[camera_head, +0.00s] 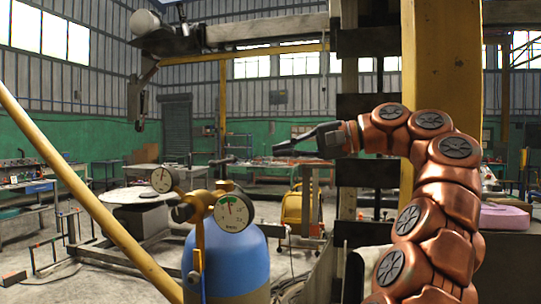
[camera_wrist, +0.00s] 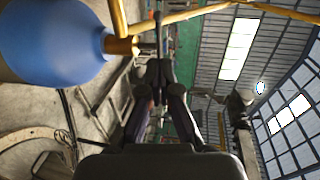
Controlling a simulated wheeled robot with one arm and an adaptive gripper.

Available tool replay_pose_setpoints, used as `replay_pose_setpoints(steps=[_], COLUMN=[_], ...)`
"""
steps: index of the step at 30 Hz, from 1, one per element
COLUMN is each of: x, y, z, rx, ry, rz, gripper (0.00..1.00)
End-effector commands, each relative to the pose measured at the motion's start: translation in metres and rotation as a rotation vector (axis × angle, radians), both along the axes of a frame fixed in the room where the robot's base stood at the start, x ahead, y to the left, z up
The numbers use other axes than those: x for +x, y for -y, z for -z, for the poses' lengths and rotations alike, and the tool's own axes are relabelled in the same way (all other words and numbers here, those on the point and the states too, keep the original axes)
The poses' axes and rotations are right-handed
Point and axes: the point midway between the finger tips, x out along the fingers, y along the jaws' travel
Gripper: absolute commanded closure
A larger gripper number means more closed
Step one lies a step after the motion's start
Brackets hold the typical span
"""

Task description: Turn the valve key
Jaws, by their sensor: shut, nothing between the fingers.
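A blue gas cylinder (camera_head: 232,262) stands in front of me, topped by a brass valve (camera_head: 207,197) with two round gauges. The valve key (camera_head: 223,161) seems to be the dark crossbar on a short stem above the brass. In the wrist view the blue cylinder (camera_wrist: 50,40) lies sideways, with the brass valve (camera_wrist: 122,45) and the dark key bar (camera_wrist: 157,28) just beyond my fingertips. My gripper (camera_head: 276,148) is shut and empty, to the right of the key and apart from it in the head view. My fingertips also show in the wrist view (camera_wrist: 158,66).
A slanted yellow pole (camera_head: 85,195) crosses the left side, near the cylinder. A thick yellow column (camera_head: 440,60) stands behind my arm on the right. Workbenches and a round table (camera_head: 143,194) are farther back. Open air lies between gripper and key.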

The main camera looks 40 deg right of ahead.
Motion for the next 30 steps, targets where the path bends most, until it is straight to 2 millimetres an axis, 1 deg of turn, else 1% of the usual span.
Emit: replay_pose_setpoints(steps=[1, 11, 17, 30], x=[0.003, 0.022, 0.038, 0.086], y=[-0.001, -0.013, -0.023, -0.051], z=[0.004, 0.008, 0.011, 0.021], rx=[-0.001, 0.001, 0.003, 0.001], ry=[-0.001, -0.002, -0.003, -0.004], rz=[0.001, -0.001, -0.001, 0.0], gripper=[1.0, 1.0, 1.0, 1.0])
